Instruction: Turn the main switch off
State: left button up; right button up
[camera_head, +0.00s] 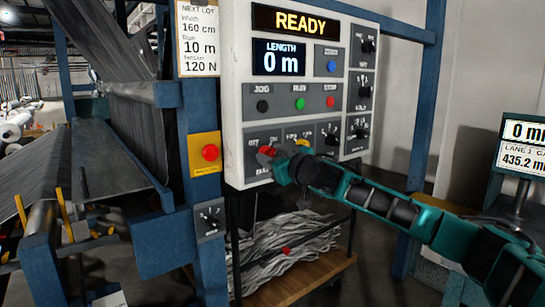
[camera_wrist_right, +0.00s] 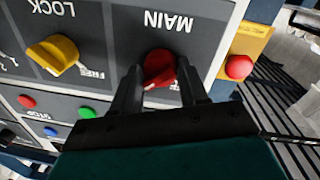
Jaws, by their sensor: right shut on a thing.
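My left gripper is not in view.
A yellow LOCK knob (camera_wrist_right: 53,53) sits beside the main switch. A red mushroom button (camera_head: 209,152) on a yellow plate is left of the panel. Black, green and red buttons are above. The READY display (camera_head: 297,21) is lit; the length display (camera_head: 278,59) shows 0 m.

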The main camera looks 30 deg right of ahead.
jog(key=shift+a, duration=0.1)
jog(key=shift+c, duration=1.2)
jog(key=n+p, duration=0.2)
jog(key=n, duration=0.1)
jog(key=shift+f+n, duration=0.1)
jog(key=shift+n, duration=0.3)
jog(key=shift+f+n+t+y+p, duration=0.15)
jog(key=shift+n+y+p, duration=0.2)
jog(key=shift+n, duration=2.2)
jog(key=shift+f+n+t+y+p, duration=0.1)
jog(key=shift+n+y+p, duration=0.25)
jog(key=shift+n, duration=2.15)
jog(key=shift+f+n+t+y+p, duration=0.15)
jog(key=shift+n+y+p, duration=0.2)
jog(key=shift+n, duration=2.2)
jog(key=o, duration=0.8)
jog(key=shift+o, duration=1)
jog(key=shift+r, duration=0.2)
